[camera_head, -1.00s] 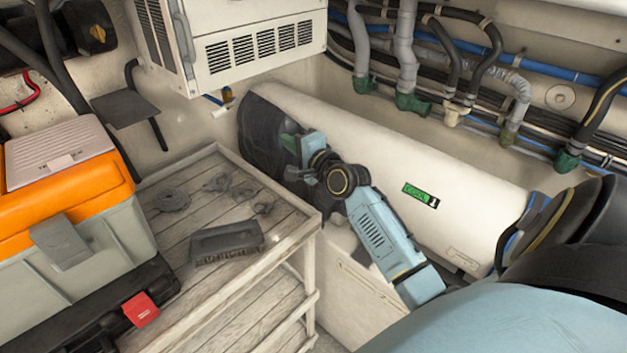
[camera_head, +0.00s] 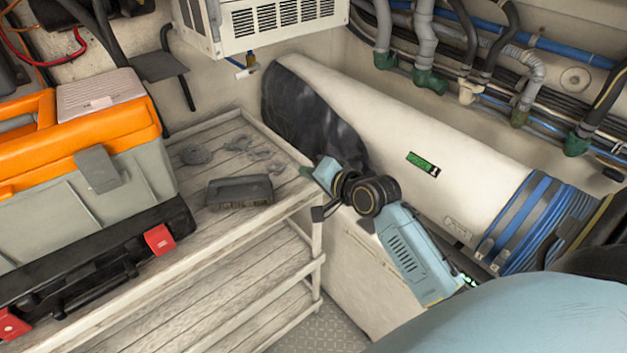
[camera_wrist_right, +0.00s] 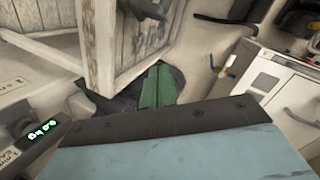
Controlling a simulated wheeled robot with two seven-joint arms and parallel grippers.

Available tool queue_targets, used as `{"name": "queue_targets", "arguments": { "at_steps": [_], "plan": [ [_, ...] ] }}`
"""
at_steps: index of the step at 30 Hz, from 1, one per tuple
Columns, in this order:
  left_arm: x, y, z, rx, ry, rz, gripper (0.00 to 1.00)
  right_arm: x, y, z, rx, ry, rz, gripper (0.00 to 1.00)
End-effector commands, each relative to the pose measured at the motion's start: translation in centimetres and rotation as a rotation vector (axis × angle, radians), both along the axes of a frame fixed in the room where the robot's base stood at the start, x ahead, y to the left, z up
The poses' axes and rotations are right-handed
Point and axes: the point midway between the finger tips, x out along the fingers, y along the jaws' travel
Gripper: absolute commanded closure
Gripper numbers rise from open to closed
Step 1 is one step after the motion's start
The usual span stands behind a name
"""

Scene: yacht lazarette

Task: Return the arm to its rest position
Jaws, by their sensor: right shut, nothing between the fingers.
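My right arm is light blue and black and reaches across the right middle of the head view. A white shelf post stands left of the fingers there, and I cannot tell how large the gap is. My left gripper is in neither view.
An orange-and-grey toolbox (camera_head: 85,150) and a black case (camera_head: 100,265) stand on the shelf (camera_head: 215,235). A white cylinder (camera_head: 400,125) with blue straps lies behind my arm. A white vented box (camera_head: 268,22) hangs above.

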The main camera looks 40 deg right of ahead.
Motion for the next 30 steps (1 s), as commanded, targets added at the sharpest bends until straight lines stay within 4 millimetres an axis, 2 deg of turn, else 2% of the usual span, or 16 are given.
{"name": "queue_targets", "arguments": {
  "at_steps": [23, 26, 29, 30],
  "plan": [
    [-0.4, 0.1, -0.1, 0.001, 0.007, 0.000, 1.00, -0.5, 0.5, -0.7, -0.031, 0.023, 0.018, 1.00],
    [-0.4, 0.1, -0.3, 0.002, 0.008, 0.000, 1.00, -0.7, 0.5, -3.0, -0.055, 0.057, 0.021, 1.00],
    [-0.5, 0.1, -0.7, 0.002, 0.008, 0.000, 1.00, -1.6, 0.6, -8.3, -0.111, 0.132, 0.032, 1.00],
    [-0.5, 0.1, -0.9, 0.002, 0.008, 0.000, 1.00, -2.2, 0.7, -10.9, -0.145, 0.172, 0.041, 1.00]
  ]
}}
